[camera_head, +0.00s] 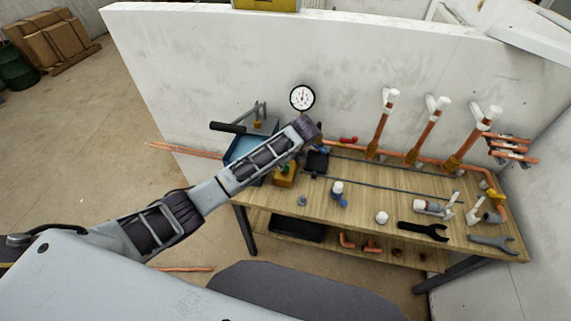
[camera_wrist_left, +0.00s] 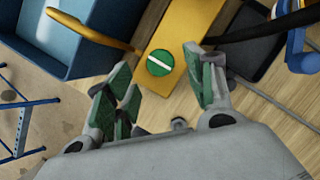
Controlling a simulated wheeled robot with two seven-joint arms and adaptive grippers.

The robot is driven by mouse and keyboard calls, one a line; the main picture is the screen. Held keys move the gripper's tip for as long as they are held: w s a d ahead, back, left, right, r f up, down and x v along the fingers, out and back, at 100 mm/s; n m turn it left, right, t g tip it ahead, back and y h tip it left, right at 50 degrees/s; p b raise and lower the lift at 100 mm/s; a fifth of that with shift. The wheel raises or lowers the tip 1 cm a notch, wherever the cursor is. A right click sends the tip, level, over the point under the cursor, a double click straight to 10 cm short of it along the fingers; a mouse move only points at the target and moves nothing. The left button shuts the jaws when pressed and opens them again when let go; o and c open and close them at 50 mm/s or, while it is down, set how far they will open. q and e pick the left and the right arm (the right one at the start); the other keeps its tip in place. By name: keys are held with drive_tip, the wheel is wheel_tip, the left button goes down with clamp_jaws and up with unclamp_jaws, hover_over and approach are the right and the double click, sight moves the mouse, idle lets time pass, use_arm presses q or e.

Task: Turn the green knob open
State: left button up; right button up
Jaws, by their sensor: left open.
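The green knob (camera_wrist_left: 160,62) is round with a white line across its top, and it sits on a yellow block (camera_wrist_left: 192,22). In the head view the knob (camera_head: 285,168) and its yellow block (camera_head: 284,181) are on the wooden bench, just below my left forearm. My left gripper (camera_wrist_left: 160,80) is open, with green-padded fingers on either side of the knob in the wrist view. The fingers look short of the knob, and I see no contact. In the head view my arm mostly hides this gripper. My right gripper is not in view.
A blue tray (camera_wrist_left: 35,45) stands left of the block, with a yellow curved handle between. A black item (camera_head: 316,161) lies right of the block. Copper pipes (camera_head: 425,132), a gauge (camera_head: 302,97) and wrenches (camera_head: 423,231) are around the bench (camera_head: 365,199).

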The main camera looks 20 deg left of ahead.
use_arm(q)
drive_tip(key=shift+x, duration=2.5)
drive_tip(key=shift+s, duration=0.1)
drive_tip(key=shift+c, duration=0.3)
drive_tip(key=c, duration=0.9)
drive_tip(key=shift+c, duration=0.2)
